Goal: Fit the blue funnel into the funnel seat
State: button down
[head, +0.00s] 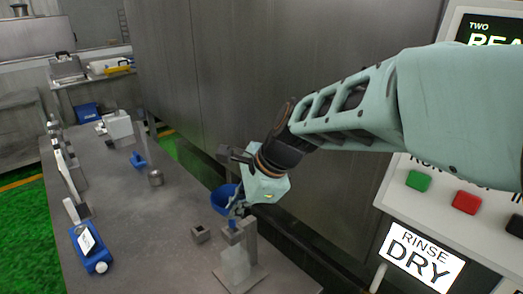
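The blue funnel (222,199) is at my gripper's fingertips, its bowl showing to the left of the fingers. My gripper (237,207) appears closed on the funnel's side; the fingers partly cover it. A small blue part (232,225), seemingly the funnel's spout, shows below the fingers at the top of an upright grey stand. This stand, which looks like the funnel seat (237,262), rises from a flat plate near the table's front right. I cannot tell whether the spout is inside the seat or just in front of or above it.
A small hollow square block (200,234) lies left of the stand. On the grey table (150,235) are a blue labelled container (90,248), a metal cup (155,178) and a blue item (138,160). A large metal wall and button panel (450,195) bound the right.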

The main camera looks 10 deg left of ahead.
jog(key=shift+f+b, duration=1.75)
jog(key=shift+f, duration=0.65)
jog(key=c, duration=2.6)
grip_release()
jog(key=shift+c, duration=0.2)
jog(key=o, duration=0.6)
jog(key=shift+c, duration=0.2)
jog(key=v, duration=0.8)
jog(key=shift+r, duration=0.15)
